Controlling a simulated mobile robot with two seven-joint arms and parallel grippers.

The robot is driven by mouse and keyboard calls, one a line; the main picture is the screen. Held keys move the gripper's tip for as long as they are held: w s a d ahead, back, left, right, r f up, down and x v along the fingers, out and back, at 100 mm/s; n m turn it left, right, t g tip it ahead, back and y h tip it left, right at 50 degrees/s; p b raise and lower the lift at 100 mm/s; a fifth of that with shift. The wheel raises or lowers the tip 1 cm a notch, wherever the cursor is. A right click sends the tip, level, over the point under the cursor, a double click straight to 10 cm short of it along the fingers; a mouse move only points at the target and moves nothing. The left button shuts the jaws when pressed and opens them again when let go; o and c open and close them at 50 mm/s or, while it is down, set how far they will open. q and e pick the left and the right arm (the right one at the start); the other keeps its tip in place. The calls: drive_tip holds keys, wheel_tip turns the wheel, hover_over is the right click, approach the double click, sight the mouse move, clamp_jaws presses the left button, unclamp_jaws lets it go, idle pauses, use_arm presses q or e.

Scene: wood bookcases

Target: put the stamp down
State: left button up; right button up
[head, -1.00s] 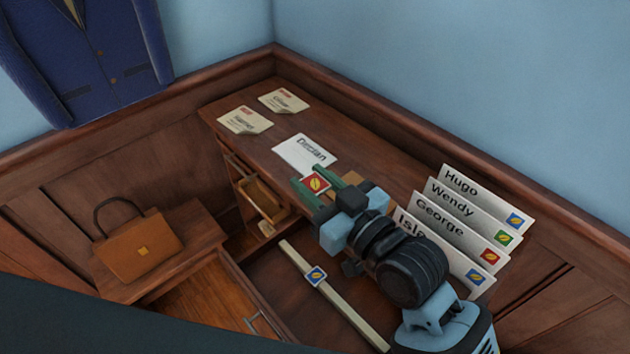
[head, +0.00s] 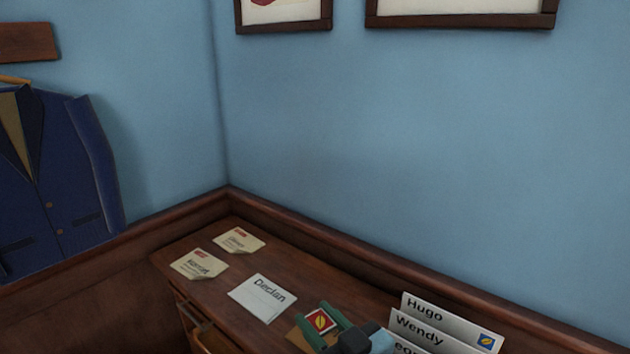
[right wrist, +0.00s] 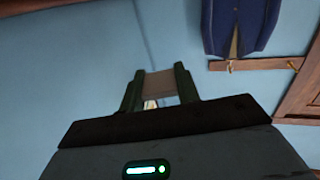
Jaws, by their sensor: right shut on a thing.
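A red stamp with a yellow leaf-like mark (head: 320,321) is held between the green fingers of my right gripper (head: 324,318), at the bottom of the head view. The gripper is shut on it, over or near the desk top (head: 350,290); its exact height is hard to tell. In the right wrist view, a grey-brown piece (right wrist: 158,84), likely the stamp's back, spans the gripper's fingers (right wrist: 158,80). The white Declan envelope (head: 262,298) lies on the desk, left of the gripper and apart from it. My left gripper is out of view.
Two stamped letters (head: 199,264) (head: 239,240) lie at the desk's far left. Upright name cards, with Hugo (head: 450,318) and Wendy (head: 420,331) readable, stand at the right. An open drawer (head: 207,338) shows below the desk's left side. A blue jacket (head: 60,185) hangs on the wall.

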drive_tip(key=d+f+m+t+h, duration=0.1)
drive_tip(key=d+f+m+h, duration=0.1)
drive_tip(key=d+h, duration=0.35)
drive_tip(key=d+f+m+t+h, duration=0.1)
drive_tip(key=d+m+h, duration=0.15)
drive_tip(key=d, duration=0.65)
drive_tip(key=d+f+m+t+h, duration=0.1)
drive_tip(key=d+f+m+h, duration=0.15)
drive_tip(key=d, duration=0.45)
drive_tip(key=s+r, duration=0.2)
drive_tip(key=s, duration=0.1)
drive_tip(key=shift+s+a+r, duration=0.2)
drive_tip(key=shift+r, duration=0.15)
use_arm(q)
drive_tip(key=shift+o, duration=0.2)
use_arm(e)
drive_tip(key=a+r+n+g+y, duration=0.3)
drive_tip(key=a+r+n+y, duration=0.2)
drive_tip(key=a+y, duration=0.6)
drive_tip(key=a+n, duration=0.2)
drive_tip(key=a, duration=0.1)
drive_tip(key=shift+a+n+g, duration=0.35)
drive_tip(key=shift+n+g, duration=0.05)
